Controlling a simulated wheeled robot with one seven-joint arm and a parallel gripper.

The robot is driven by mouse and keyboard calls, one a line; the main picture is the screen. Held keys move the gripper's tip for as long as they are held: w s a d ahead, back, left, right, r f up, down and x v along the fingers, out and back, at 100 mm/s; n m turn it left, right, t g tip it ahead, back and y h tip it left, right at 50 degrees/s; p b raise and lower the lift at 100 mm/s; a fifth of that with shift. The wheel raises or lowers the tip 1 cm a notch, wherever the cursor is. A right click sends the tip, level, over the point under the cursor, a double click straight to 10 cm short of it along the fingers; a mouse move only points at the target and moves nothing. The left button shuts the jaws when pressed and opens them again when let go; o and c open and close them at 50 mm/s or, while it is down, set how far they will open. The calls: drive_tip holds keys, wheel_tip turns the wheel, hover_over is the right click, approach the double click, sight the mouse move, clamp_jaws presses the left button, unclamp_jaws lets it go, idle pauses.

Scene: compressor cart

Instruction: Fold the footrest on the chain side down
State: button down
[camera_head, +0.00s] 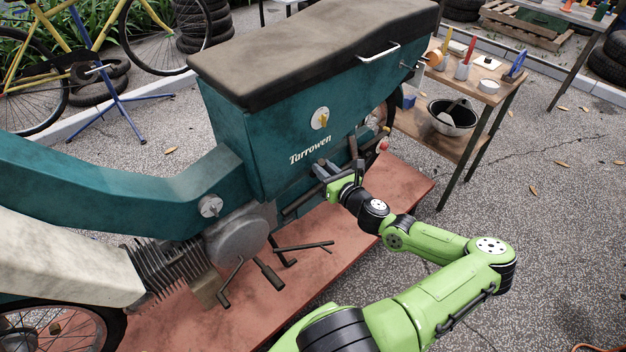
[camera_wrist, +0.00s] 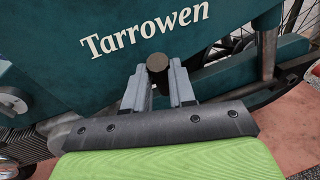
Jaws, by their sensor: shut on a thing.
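The motorcycle's teal body (camera_head: 255,150) fills the middle of the head view, lettered "Tarrowen". My gripper (camera_head: 328,174) is at its lower side, just below and right of the lettering. In the wrist view my gripper (camera_wrist: 160,88) has one grey finger on each side of a dark, round-ended bar, which I take to be the footrest (camera_wrist: 157,64). It is shut on this bar near its end. The bar's end faces the wrist camera; its length and hinge are hidden behind the fingers and gripper body, so its exact angle cannot be told.
Pedals and levers (camera_head: 271,276) stick out low by the engine (camera_head: 240,237). A red platform (camera_head: 405,180) lies under the motorcycle. A wooden workbench (camera_head: 463,140) with tools and a black bucket stands at the right.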

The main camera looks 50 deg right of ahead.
wheel_tip(320, 180, down, 6)
drive_tip(key=s+m+t+h+b, duration=0.2)
drive_tip(key=s+t+h+b, duration=0.1)
drive_tip(key=t, duration=0.5)
drive_tip(key=shift+a+r+b, duration=0.15)
drive_tip(key=shift+a+b, duration=0.05)
drive_tip(key=shift+b, duration=0.55)
drive_tip(key=shift+h, duration=0.4)
drive_tip(key=c, duration=1.2)
unclamp_jaws()
wheel_tip(320, 180, up, 10)
drive_tip(key=p, duration=0.4)
